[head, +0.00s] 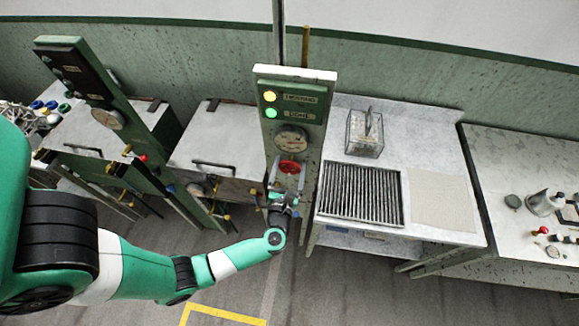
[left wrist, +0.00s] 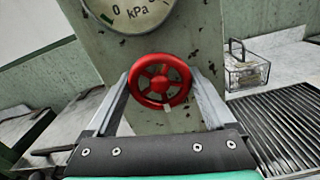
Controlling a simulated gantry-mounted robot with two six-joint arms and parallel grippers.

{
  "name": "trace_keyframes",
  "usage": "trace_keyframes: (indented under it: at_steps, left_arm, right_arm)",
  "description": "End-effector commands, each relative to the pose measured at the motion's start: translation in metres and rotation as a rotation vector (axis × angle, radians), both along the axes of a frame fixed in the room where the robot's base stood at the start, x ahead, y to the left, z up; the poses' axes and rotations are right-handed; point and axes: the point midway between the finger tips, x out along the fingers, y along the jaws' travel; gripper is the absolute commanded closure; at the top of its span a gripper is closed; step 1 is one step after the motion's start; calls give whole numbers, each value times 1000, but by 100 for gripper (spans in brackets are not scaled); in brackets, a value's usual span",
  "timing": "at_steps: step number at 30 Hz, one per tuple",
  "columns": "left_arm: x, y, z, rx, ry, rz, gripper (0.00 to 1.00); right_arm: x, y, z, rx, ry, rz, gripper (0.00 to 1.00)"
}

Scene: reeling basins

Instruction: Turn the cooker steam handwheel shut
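The red handwheel (head: 290,167) is on the front of a green control post, below a round gauge (head: 291,138). It also shows in the left wrist view (left wrist: 160,81), facing the camera, with a small pale tab at its lower rim. My left gripper (head: 287,174) is at the wheel. In the left wrist view its two fingers (left wrist: 161,95) stand on either side of the rim, spread about as wide as the wheel. I cannot tell whether they touch the rim. My right gripper is not in view.
The green post (head: 262,150) carries a yellow and a green lamp. To its right is a table (head: 440,228) with a slatted grate (head: 362,194) and a wire-framed box (head: 365,133). A lidded bench (head: 222,150) stands at left. The floor in front is clear.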

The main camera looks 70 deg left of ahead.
Motion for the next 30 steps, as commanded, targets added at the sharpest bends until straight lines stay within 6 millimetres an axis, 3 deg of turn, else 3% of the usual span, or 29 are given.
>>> trace_keyframes:
  at_steps: [1, 6, 9, 20, 30]
  left_arm:
    - [0, 0, 0, 0, 0, 0, 23]
    - [0, 0, 0, 0, 0, 0, 54]
    - [0, 0, 0, 0, 0, 0, 67]
    - [0, 0, 1, 33, 53, 0, 67]
    - [0, 0, 3, 158, 254, 0, 67]
  right_arm:
    - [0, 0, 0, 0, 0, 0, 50]
    - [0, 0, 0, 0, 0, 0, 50]
    - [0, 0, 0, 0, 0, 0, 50]
    - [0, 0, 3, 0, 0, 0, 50]
    - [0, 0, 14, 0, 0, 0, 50]
